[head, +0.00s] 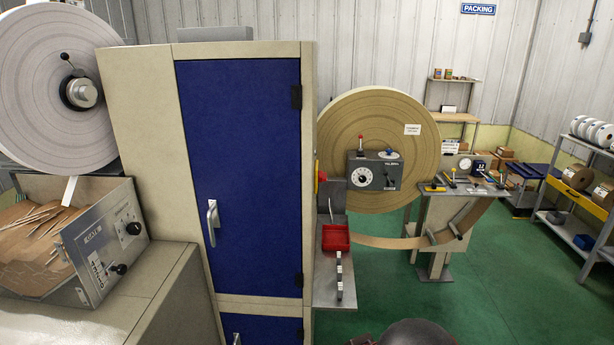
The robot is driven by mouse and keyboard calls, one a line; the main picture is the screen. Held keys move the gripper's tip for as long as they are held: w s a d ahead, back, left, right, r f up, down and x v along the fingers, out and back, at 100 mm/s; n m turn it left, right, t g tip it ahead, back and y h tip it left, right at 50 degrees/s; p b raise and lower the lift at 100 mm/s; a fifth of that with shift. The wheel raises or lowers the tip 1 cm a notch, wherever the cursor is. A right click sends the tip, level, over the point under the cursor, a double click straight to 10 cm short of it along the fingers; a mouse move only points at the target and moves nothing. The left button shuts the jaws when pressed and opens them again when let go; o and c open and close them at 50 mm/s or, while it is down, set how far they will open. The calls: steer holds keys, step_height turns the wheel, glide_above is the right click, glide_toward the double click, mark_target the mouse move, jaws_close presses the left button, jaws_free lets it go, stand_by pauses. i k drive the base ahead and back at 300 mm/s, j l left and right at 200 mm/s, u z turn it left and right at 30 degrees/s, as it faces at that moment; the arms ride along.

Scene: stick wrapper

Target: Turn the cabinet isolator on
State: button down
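The cabinet (145,150) stands in the middle-left, a tall cream body with a blue door (240,150) that is shut. A silver handle (212,222) is on the door. A red and yellow part (321,178) sticks out of the cabinet's right side. It is seen nearly edge-on and may be the isolator; I cannot tell its setting. My gripper is not in view. A dark rounded shape at the bottom edge looks like part of my arm, apart from the cabinet.
A metal shelf with a red tray (335,238) juts from the cabinet's right side. Behind it are a large brown paper roll (385,118) and a grey control box (375,172). Green floor (500,290) lies open at the lower right.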

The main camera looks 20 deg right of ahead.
mark_target(322, 177)
steer(key=i+l, duration=0.1)
steer(key=l, duration=0.35)
steer(key=l+u, duration=0.1)
steer(key=l, duration=0.35)
steer(key=i+l, duration=0.15)
steer(key=l, duration=0.3)
steer(key=i+l+u, duration=0.1)
steer(key=u, duration=0.3)
steer(key=i+l+u, duration=0.1)
steer(key=l+u, duration=0.2)
steer(key=u, duration=0.15)
steer(key=l+u, duration=0.2)
steer(key=u, duration=0.2)
steer(key=l+u, duration=0.4)
steer(key=i+j, duration=0.05)
steer(key=j, duration=0.05)
